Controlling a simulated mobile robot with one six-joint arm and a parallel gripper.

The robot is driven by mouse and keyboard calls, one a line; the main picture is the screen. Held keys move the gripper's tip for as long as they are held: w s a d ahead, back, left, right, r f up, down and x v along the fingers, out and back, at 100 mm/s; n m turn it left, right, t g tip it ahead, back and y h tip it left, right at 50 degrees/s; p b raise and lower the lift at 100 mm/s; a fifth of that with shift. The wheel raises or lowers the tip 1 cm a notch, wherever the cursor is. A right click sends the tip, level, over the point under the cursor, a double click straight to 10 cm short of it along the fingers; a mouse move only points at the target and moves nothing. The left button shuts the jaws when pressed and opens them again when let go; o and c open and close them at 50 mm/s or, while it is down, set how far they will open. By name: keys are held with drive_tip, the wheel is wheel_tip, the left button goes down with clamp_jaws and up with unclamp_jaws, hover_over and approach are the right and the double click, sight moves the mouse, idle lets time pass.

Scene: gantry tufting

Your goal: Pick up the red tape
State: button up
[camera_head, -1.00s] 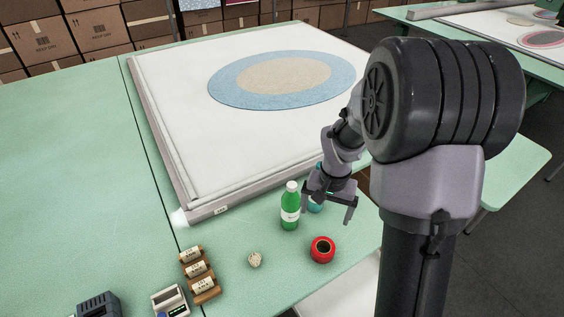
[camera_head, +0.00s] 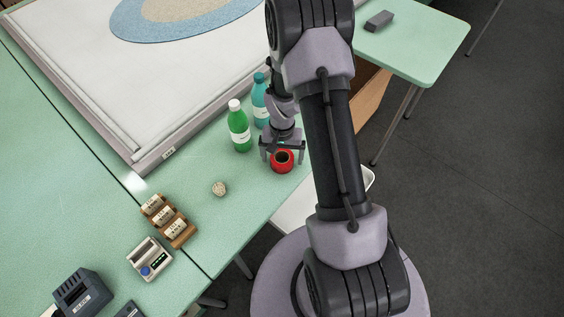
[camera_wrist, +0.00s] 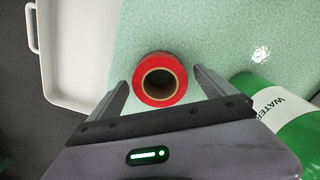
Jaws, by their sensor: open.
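The red tape (camera_head: 282,160) is a red roll with a dark core, lying flat on the green table near its front edge. It also shows in the wrist view (camera_wrist: 160,79), between and just ahead of the two fingertips. My gripper (camera_head: 283,153) is open above the tape, with a finger on either side of it. In the wrist view my gripper (camera_wrist: 160,85) has nothing held between its fingers. I cannot tell how far above the table the fingertips are.
A green bottle (camera_head: 239,126) stands close left of my gripper, and a teal bottle (camera_head: 260,100) stands behind. A white tray (camera_wrist: 75,60) is beyond the table edge.

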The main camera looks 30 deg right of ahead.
drive_tip(key=shift+f, duration=0.55)
drive_tip(key=shift+r, duration=0.1)
drive_tip(key=shift+c, duration=0.4)
drive_tip(key=c, duration=1.4)
drive_tip(key=shift+r, duration=0.1)
